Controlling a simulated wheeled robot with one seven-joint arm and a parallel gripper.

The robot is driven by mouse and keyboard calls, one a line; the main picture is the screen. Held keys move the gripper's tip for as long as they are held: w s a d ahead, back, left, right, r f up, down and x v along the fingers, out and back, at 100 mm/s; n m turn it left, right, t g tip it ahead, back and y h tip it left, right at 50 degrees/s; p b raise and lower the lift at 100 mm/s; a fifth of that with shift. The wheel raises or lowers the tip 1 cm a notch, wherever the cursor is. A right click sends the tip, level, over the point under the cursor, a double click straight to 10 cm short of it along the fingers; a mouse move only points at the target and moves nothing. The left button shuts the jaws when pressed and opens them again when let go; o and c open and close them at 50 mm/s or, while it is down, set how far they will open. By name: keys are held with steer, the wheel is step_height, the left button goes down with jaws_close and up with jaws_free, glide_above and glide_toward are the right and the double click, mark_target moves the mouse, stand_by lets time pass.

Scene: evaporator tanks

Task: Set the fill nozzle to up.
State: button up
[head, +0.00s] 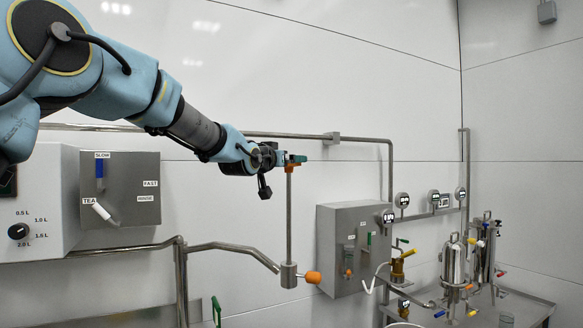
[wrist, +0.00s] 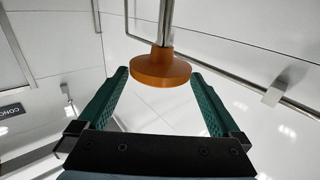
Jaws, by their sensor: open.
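A metal pipe that looks like the fill nozzle (head: 289,215) stands upright from a joint block on the wall piping. Its top end has an orange round cap, seen large in the wrist view (wrist: 158,68). An orange knob (head: 313,277) sticks out to the right of the joint block at its foot. My gripper (head: 297,159) is at the pipe's top end. In the wrist view its green fingers (wrist: 158,76) are apart, with the orange cap between or just beyond their tips. A gap shows on both sides, and I cannot tell whether either finger touches it.
A grey control box (head: 354,248) is on the wall to the right, with gauges and steel tanks (head: 454,268) beyond it. A lever panel (head: 120,189) and dial box are at left. A horizontal pipe (head: 290,135) runs behind my gripper. The wall around the upright pipe is clear.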

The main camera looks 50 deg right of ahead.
steer(key=b+v, duration=0.2)
steer(key=v, duration=0.4)
stand_by(0.4)
steer(key=w+a+f+n+t+y, duration=0.1)
steer(key=w+a+f+n+y, duration=0.15)
steer(key=w+a+f, duration=0.45)
steer(key=w+a+f+n+y, duration=0.2)
steer(key=w+a+f+y, duration=0.15)
steer(key=a+f, duration=0.7)
steer(key=w+a+f+n+t+y, duration=0.15)
steer(key=w+a+f+y, duration=0.35)
steer(key=a, duration=0.7)
steer(key=s+a+f+n+g+y, duration=0.2)
steer(key=a+f, duration=0.4)
steer(key=a, duration=0.4)
steer(key=s+a+f+n+g+y, duration=0.1)
steer(key=s+a+f+n+y, duration=0.3)
steer(key=a, duration=0.7)
steer(key=s+a+f+n+g, duration=0.1)
steer(key=s+a+f+g, duration=0.2)
steer(key=s+a+f, duration=0.4)
steer(key=s+a, duration=0.3)
steer(key=a, duration=0.1)
steer(key=shift+g, duration=0.35)
